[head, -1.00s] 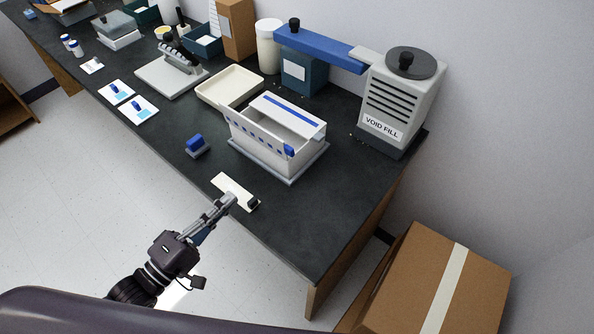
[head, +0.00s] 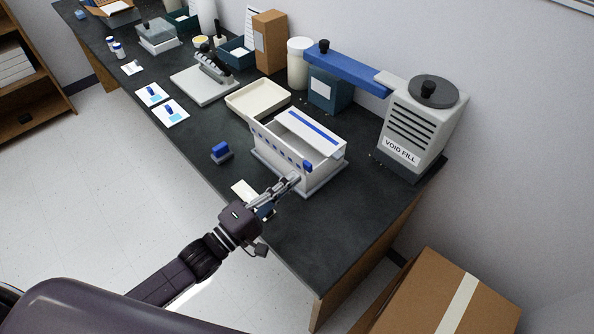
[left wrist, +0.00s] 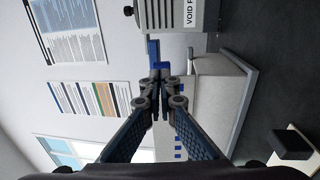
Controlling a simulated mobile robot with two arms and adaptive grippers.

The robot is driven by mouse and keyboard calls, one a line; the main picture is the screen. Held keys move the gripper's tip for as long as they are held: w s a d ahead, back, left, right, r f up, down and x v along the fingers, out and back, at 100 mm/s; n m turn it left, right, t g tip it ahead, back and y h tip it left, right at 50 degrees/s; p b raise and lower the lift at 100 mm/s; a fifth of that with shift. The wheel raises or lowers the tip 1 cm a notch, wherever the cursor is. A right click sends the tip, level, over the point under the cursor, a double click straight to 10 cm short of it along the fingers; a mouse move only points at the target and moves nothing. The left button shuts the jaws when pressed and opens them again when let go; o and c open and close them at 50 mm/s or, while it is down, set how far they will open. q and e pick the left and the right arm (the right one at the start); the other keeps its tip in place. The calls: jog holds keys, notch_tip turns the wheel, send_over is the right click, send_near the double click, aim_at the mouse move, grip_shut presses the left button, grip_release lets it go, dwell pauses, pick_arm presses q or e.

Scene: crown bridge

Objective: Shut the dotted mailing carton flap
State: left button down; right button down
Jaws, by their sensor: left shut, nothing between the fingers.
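The dotted mailing carton (head: 273,146) is a white open-topped box with blue dots along its front wall. It sits on a grey base plate on the dark bench. A white flap with a blue stripe (head: 314,130) stands at its top and the inside shows. A blue tab (head: 307,165) is at the near right corner. My left gripper (head: 295,178) is shut and empty, close to the near right part of the carton; I cannot tell whether it touches. In the left wrist view, the closed fingertips (left wrist: 160,84) partly cover the carton (left wrist: 215,92). My right gripper is not in view.
The void fill machine (head: 417,128) with its blue arm stands behind the carton to the right. A cream tray (head: 258,99) lies behind it to the left. A blue stamp (head: 220,152) and a pale card (head: 243,190) are near the front edge. The bench's right end is clear.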

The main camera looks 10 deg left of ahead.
pick_arm(q)
jog(key=shift+x, duration=1.2)
